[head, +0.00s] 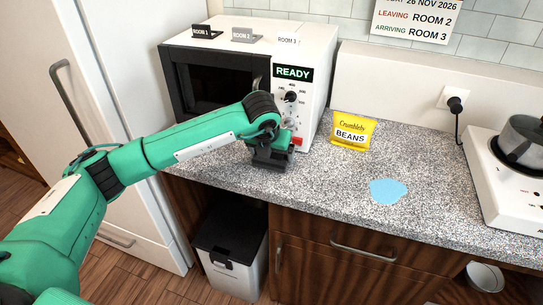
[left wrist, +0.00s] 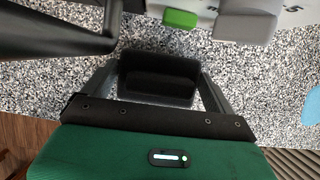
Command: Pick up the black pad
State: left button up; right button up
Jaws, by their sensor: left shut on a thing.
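A dark, box-like thing (left wrist: 160,62), which looks like the black pad, sits between the two fingers of my left gripper (left wrist: 156,88) in the left wrist view. The fingers are shut on its two sides. In the head view my left gripper (head: 270,157) is low over the speckled counter, just in front of the microwave's control panel. There the pad is hard to tell apart from the dark gripper. I cannot tell whether it touches the counter. My right gripper is not in view.
The microwave (head: 217,55) stands close behind my gripper, with sign cards on top. A hob with a pot (head: 524,141) is at the far right.

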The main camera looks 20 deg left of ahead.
pick_arm(q)
jog(key=shift+r, duration=0.45)
jog(key=s+b, duration=0.1)
jog(key=s, duration=0.5)
jog(key=shift+f+b, duration=0.1)
jog(key=shift+b, duration=0.2)
jog(key=s+b, duration=0.2)
jog(key=s, duration=1)
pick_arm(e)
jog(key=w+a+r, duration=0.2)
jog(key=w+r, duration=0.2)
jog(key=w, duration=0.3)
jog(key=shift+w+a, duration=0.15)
